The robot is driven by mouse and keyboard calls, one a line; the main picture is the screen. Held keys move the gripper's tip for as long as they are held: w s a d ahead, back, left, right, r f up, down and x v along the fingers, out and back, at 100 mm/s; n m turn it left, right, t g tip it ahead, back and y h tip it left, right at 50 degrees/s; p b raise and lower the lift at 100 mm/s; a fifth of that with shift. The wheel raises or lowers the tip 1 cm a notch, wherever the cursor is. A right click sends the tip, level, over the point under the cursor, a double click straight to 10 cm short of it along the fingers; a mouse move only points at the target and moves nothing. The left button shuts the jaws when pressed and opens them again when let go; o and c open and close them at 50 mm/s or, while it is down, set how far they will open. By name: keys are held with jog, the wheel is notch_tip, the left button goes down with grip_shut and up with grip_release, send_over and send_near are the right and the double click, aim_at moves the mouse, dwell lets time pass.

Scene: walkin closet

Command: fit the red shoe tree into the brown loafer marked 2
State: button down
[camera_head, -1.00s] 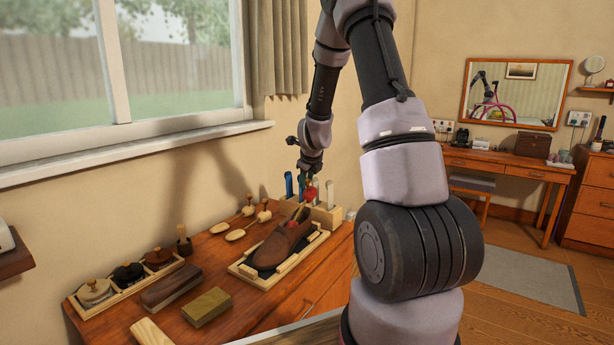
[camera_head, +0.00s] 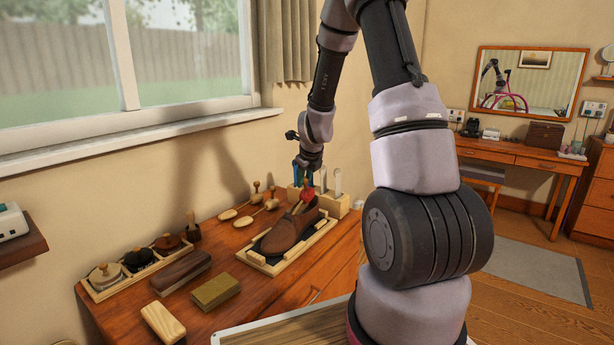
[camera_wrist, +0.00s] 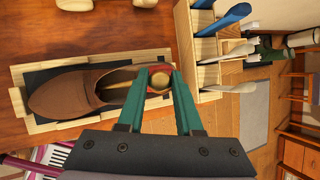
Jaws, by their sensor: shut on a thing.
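The brown loafer (camera_head: 286,234) rests on a dark pad in a light wooden frame (camera_head: 257,264) on the dresser. Its toe points left in the wrist view (camera_wrist: 65,92). My gripper (camera_wrist: 156,76) is shut on the red shoe tree's (camera_head: 307,188) knob, above the heel end of the loafer. In the wrist view, the shoe tree's pale wooden part (camera_wrist: 117,85) extends from between the fingers into the shoe opening. Its front end is hidden in the shoe, so I cannot tell how deep it sits. No number 2 is readable.
A wooden rack (camera_head: 334,204) with blue and white handles stands close behind the heel. Other wooden shoe trees (camera_head: 243,214) lie near the wall. Polish tins in a tray (camera_head: 120,272), brushes (camera_head: 180,271) and a block (camera_head: 215,290) occupy the left.

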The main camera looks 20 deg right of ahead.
aim_at(309, 189)
jog(key=shift+d+f+g+y, duration=0.15)
jog(key=shift+f+g+y, duration=0.15)
jog(key=shift+f, duration=0.4)
jog(key=shift+m+g+y, duration=0.3)
jog(key=shift+g+y, duration=0.4)
jog(key=shift+y, duration=0.2)
jog(key=shift+w+d+f, duration=0.2)
jog(key=shift+d+f, duration=0.05)
jog(key=shift+f, duration=0.35)
jog(key=shift+w+d+f, duration=0.2)
jog(key=shift+f, duration=0.4)
jog(key=shift+w+d+f, duration=0.2)
jog(key=shift+d+f, duration=0.05)
jog(key=shift+f, duration=0.35)
grip_release()
jog(key=shift+r, duration=0.1)
jog(key=shift+r, duration=3.9)
